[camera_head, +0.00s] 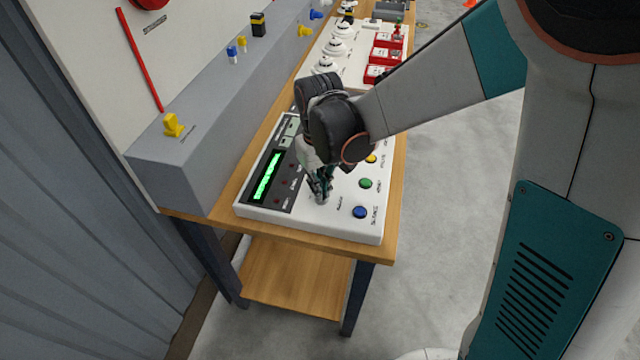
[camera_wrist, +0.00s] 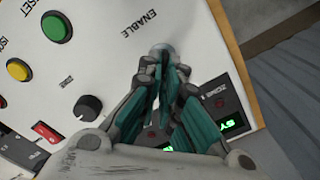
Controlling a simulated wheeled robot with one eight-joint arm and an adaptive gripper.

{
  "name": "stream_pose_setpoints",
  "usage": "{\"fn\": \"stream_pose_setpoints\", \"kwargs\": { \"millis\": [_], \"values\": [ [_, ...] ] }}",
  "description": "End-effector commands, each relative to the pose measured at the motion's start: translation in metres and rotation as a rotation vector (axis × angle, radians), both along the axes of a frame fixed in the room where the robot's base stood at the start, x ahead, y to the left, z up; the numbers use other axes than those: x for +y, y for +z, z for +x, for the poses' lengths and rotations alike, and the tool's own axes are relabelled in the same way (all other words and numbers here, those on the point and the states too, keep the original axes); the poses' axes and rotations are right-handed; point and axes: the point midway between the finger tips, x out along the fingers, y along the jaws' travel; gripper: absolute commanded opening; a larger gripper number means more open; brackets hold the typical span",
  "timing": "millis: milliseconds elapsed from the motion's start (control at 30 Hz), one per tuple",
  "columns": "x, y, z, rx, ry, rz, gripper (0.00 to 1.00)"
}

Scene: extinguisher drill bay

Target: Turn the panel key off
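The white control panel (camera_head: 310,217) lies on the wooden bench, with a lit green display (camera_head: 266,176) at its left. My gripper (camera_head: 321,190) points down at the panel between the display and the coloured buttons. In the wrist view, my teal gripper fingers (camera_wrist: 168,62) are close together at a round silver key switch (camera_wrist: 163,48) beside the "ENABLE" label. The fingertips cover most of the switch, so the key's angle is hidden. I cannot tell whether the fingers press on the key or stand slightly apart from it.
A blue button (camera_head: 360,212) and a green button (camera_head: 366,183) stand close to the gripper. A black knob (camera_wrist: 88,107) is near the fingers. Red call points (camera_head: 388,40) and white detectors (camera_head: 335,47) are farther along the bench. Grey wall trunking (camera_head: 225,95) runs behind.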

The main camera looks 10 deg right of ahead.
Motion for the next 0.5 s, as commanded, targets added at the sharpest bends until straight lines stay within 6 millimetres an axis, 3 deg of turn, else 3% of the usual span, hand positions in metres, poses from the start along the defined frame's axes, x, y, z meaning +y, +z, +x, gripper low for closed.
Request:
{"fn": "stream_pose_setpoints", "kwargs": {
  "millis": [500],
  "values": [
    [0.0043,-0.0001,-0.0033,0.0,0.481,0.0,0.0]
  ]
}}
